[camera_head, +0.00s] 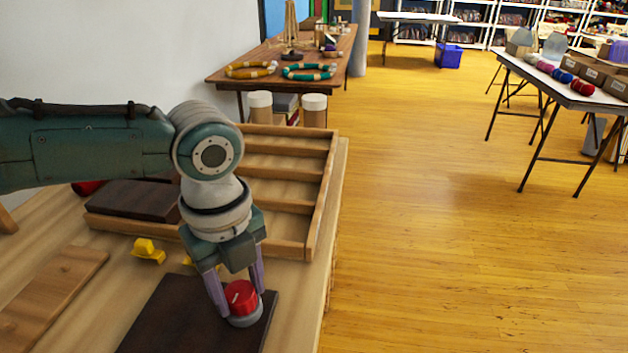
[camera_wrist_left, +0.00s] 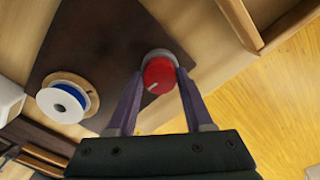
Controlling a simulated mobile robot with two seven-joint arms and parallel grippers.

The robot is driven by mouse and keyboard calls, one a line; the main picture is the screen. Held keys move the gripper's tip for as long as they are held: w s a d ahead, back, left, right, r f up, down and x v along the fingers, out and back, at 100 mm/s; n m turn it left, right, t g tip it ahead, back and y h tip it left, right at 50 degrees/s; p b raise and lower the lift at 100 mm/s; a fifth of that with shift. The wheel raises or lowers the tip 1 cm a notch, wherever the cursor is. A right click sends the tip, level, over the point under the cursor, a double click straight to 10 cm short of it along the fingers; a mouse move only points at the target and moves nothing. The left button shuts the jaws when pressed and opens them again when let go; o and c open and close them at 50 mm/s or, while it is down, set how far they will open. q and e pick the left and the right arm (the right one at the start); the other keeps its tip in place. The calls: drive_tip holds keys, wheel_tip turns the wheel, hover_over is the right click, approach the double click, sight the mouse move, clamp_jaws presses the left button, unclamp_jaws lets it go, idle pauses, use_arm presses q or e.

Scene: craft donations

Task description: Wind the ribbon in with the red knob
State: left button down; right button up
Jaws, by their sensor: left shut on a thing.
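The red knob (camera_head: 241,297) sits on a grey base at the right edge of a dark board (camera_head: 185,322) on the wooden table. My left gripper (camera_head: 238,299) points down with one finger on each side of the knob, shut on it. In the left wrist view the knob (camera_wrist_left: 159,76) shows a white mark on its top, between the fingertips (camera_wrist_left: 160,76). A spool (camera_wrist_left: 66,100) with a white hub and some blue ribbon stands on the same board in that view. The head view does not show the spool. My right gripper is not in view.
A wooden tray with compartments (camera_head: 327,186) lies behind the board. A yellow piece (camera_head: 148,251) and a wooden plank (camera_head: 50,290) lie to the left. The floor to the right of the table is open.

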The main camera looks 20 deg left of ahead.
sight(240, 293)
use_arm(q)
drive_tip(key=m, duration=0.5)
drive_tip(key=shift+m, duration=0.3)
idle(0.4)
drive_tip(key=shift+c, duration=1.4)
unclamp_jaws()
drive_tip(key=shift+r, duration=0.1)
wheel_tip(240, 293, up, 10)
drive_tip(key=p, duration=0.1)
drive_tip(key=shift+p, duration=0.3)
drive_tip(key=shift+d, duration=0.1)
